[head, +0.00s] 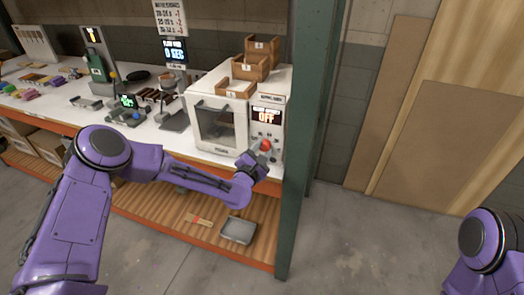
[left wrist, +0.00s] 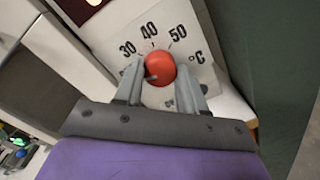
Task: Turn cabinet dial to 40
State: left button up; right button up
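The white cabinet (head: 218,118) stands at the right end of the bench. Its red dial (head: 265,145) is low on the front panel, below a display (head: 266,116) reading OFF. In the left wrist view the dial (left wrist: 160,67) sits on a plate marked 30, 40, 50 and °C; a small grey mark shows on its lower left side. My left gripper (left wrist: 160,88) is at the dial, with its fingers apart, one on each side. Slim gaps seem to show, so no firm grip is visible. My right gripper is out of view; only my right arm shows.
Wooden boxes (head: 257,65) are on top of the cabinet. A green post (head: 301,140) stands close to the right of the cabinet. Scales and small items fill the bench to the left. A grey tray (head: 238,231) lies on the lower shelf.

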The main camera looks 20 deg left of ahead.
pick_arm(q)
jog(key=c, duration=0.4)
jog(key=shift+c, duration=0.2)
jog(key=m+b, duration=0.2)
jog(key=shift+f+m, duration=0.15)
jog(key=shift+m, duration=0.25)
jog(key=m+b, duration=0.2)
jog(key=m, duration=0.2)
jog(key=shift+m, duration=0.3)
jog(key=m+b, duration=0.2)
jog(key=m, duration=0.3)
jog(key=m+b, duration=0.1)
jog(key=m, duration=0.3)
jog(key=shift+m+y, duration=0.3)
jog(key=shift+m, duration=0.1)
